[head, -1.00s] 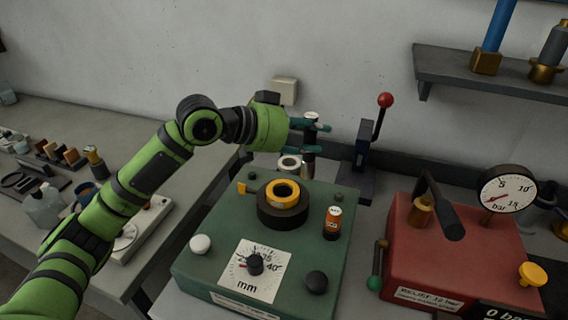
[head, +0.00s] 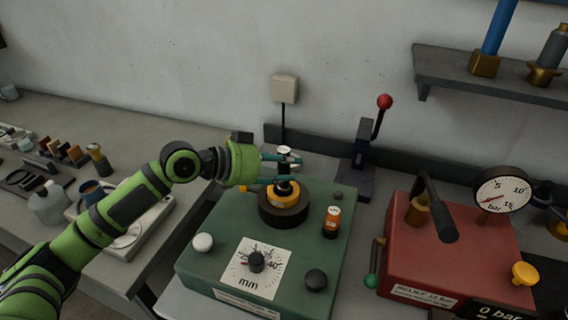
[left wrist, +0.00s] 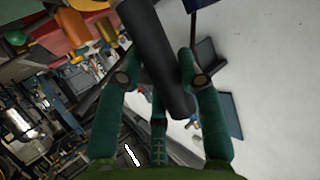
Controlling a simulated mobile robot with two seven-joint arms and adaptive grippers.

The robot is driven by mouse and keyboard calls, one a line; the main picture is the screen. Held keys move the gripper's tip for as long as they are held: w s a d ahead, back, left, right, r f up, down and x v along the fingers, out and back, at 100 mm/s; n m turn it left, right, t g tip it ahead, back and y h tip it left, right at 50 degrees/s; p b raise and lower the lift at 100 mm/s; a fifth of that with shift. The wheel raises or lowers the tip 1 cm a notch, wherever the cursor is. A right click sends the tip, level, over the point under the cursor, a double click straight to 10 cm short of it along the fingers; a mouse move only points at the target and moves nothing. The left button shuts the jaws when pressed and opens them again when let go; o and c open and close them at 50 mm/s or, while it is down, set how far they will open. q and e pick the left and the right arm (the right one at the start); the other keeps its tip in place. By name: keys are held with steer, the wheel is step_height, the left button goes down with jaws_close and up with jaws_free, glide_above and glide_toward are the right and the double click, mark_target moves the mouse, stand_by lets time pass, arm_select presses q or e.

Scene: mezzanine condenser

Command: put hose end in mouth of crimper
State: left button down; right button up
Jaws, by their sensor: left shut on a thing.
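My left gripper (head: 281,158) is shut on the hose end (head: 284,170), a short dark upright piece with a pale top. In the left wrist view the fingers (left wrist: 161,79) close on either side of the black hose (left wrist: 152,45). The crimper (head: 208,262) is a green box with a black ring (head: 283,215) and a yellow insert (head: 271,202) on top, around its mouth. The lower part of the hose end overlaps the yellow insert in the head view. I cannot tell whether it is inside the mouth or just above it. My right gripper is out of view.
An orange-labelled cylinder (head: 332,221) and white and black knobs stand on the crimper. A red box (head: 450,262) with a gauge (head: 503,192) is on the right. A red-ball lever (head: 384,102) stands behind. A white device (head: 150,235) is on the left bench.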

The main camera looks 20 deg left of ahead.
arm_select(q)
steer(key=shift+f, duration=0.2)
steer(key=c, duration=0.8)
jaws_free()
steer(key=shift+r, duration=0.15)
steer(key=shift+a+r, duration=0.1)
steer(key=b+v, duration=0.5)
steer(key=v, duration=0.7)
steer(key=shift+b, duration=0.3)
steer(key=shift+r, duration=0.1)
